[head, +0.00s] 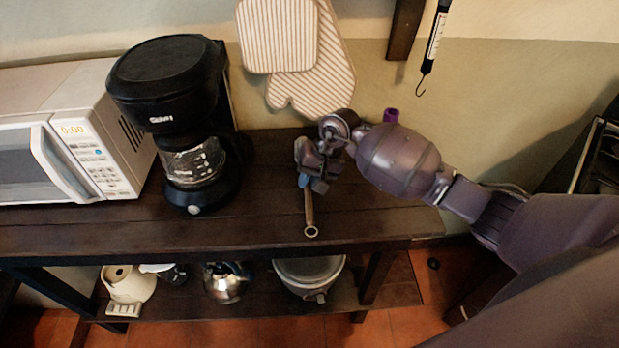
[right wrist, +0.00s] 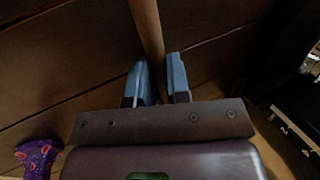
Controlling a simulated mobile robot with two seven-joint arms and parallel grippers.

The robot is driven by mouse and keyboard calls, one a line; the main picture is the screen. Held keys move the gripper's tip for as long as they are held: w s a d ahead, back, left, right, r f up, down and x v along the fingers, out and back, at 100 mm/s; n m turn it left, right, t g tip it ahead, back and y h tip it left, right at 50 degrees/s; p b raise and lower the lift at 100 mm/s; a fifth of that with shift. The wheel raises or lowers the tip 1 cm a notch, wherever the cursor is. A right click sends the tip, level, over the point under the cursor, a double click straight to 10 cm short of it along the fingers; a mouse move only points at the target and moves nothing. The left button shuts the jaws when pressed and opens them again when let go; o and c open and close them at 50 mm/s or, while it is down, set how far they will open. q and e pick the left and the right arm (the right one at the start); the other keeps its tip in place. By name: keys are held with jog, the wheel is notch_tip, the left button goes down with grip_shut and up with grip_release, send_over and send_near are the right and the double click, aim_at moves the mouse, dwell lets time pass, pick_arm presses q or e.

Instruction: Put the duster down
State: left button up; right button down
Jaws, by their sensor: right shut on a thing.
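My right gripper (head: 306,181) is over the dark wooden table, right of the coffee maker. It is shut on the duster, whose thin brown handle (head: 309,211) points toward the table's front edge and ends in a small ring. In the right wrist view the handle (right wrist: 147,28) runs up from between the blue fingertips (right wrist: 158,78). The duster's other end is hidden by the gripper and wrist. I cannot tell whether the handle touches the tabletop. My left gripper is not in view.
A black coffee maker (head: 165,85) and a white microwave (head: 95,150) stand left on the table (head: 260,210). A purple thing (head: 391,116) stands behind my right arm. Striped oven mitts (head: 320,75) hang on the wall. A lower shelf holds a kettle (head: 225,285) and pot (head: 308,272).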

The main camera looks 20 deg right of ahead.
jog(key=shift+f, duration=0.2)
jog(key=c, duration=1.1)
grip_release()
jog(key=shift+r, duration=0.25)
jog(key=v, duration=1.2)
jog(key=shift+b, duration=0.3)
jog(key=shift+f, duration=0.1)
